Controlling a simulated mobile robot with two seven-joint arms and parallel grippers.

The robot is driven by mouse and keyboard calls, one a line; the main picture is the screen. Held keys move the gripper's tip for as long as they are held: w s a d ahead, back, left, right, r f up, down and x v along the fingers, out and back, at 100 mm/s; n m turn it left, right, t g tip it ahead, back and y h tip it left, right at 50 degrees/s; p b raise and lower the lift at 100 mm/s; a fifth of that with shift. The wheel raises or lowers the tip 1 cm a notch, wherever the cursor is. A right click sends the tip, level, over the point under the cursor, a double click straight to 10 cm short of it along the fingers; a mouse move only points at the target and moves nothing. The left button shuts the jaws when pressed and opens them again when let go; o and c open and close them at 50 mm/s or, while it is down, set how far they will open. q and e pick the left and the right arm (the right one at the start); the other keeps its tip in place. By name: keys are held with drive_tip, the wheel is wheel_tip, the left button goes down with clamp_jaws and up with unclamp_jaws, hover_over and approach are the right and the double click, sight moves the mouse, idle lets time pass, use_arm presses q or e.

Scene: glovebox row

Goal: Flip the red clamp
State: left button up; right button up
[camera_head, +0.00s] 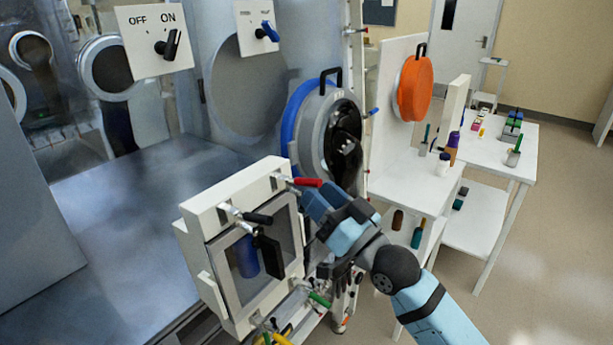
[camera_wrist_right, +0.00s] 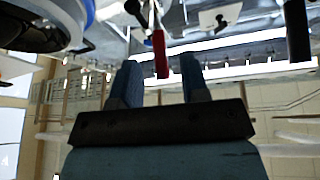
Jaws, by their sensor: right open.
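The red clamp (camera_head: 307,182) is a red-handled toggle on the upper right corner of a white-framed box with a window. Its handle points to the right in the head view. In the right wrist view the red handle (camera_wrist_right: 160,54) hangs between and just beyond the two blue fingertips. My right gripper (camera_head: 309,196) is open, close to the handle; it also shows in the right wrist view (camera_wrist_right: 160,80). I cannot tell whether a finger touches the handle. My left gripper is not in view.
The white-framed box (camera_head: 190,240) also carries a black-handled clamp (camera_head: 258,218) and a black handle (camera_head: 268,252). A round blue-rimmed door (camera_head: 290,125) stands behind. White tables (camera_head: 405,190) with bottles are at the right. The grey surface at left is clear.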

sight(307, 182)
drive_tip(key=x, duration=0.4)
clamp_jaws()
